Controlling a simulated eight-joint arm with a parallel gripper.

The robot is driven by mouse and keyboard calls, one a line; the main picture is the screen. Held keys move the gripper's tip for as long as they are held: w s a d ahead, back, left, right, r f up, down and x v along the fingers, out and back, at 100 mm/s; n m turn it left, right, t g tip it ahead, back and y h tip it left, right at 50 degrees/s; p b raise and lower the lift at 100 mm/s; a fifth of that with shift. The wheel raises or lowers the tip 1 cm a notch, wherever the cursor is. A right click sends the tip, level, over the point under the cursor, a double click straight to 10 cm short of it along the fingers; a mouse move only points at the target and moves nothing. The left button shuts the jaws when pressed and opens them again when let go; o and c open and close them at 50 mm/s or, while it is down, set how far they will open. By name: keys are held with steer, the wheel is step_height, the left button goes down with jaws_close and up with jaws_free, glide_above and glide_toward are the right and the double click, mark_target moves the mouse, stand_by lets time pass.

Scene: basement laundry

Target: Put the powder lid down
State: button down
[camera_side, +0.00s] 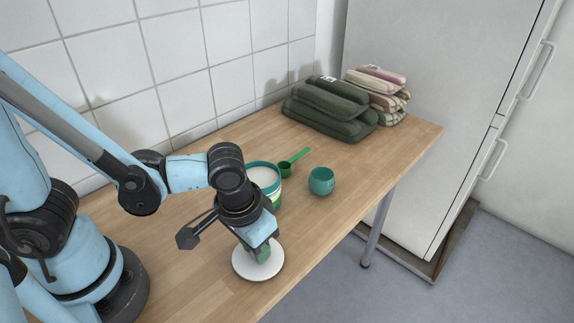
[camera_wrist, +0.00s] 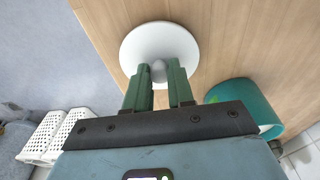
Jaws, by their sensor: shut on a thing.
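The powder lid (camera_side: 272,268) is a white disc low over the front part of the wooden table; I cannot tell whether it touches the top. My gripper (camera_side: 260,252) points down at it, with green fingers. In the wrist view the lid (camera_wrist: 160,42) has a small round knob at its middle, and my gripper (camera_wrist: 159,73) is shut on that knob. The powder tub (camera_side: 264,176), teal and filled with white powder, stands open just behind my gripper. Its teal side also shows in the wrist view (camera_wrist: 250,97).
A green scoop (camera_side: 294,161) lies beside the tub. A small teal cup (camera_side: 321,181) stands to its right. Folded dark green cloths (camera_side: 328,106) and striped cloths (camera_side: 380,90) lie at the back. The tabletop (camera_side: 340,225) near the front edge is clear.

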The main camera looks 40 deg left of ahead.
mark_target(249, 262)
steer(key=shift+f, duration=0.15)
steer(key=c, duration=1)
jaws_free()
steer(key=shift+r, duration=0.2)
steer(key=shift+s+r, duration=0.85)
steer(key=shift+r, duration=4.95)
steer(key=w+a+t, duration=0.1)
steer(key=w+a, duration=0.1)
steer(key=a, duration=0.2)
steer(key=w+a+t, duration=0.2)
steer(key=a, duration=0.2)
steer(key=w+a+t, duration=0.2)
steer(key=a, duration=0.3)
steer(key=shift+w+r, duration=0.15)
steer(key=shift+w, duration=0.2)
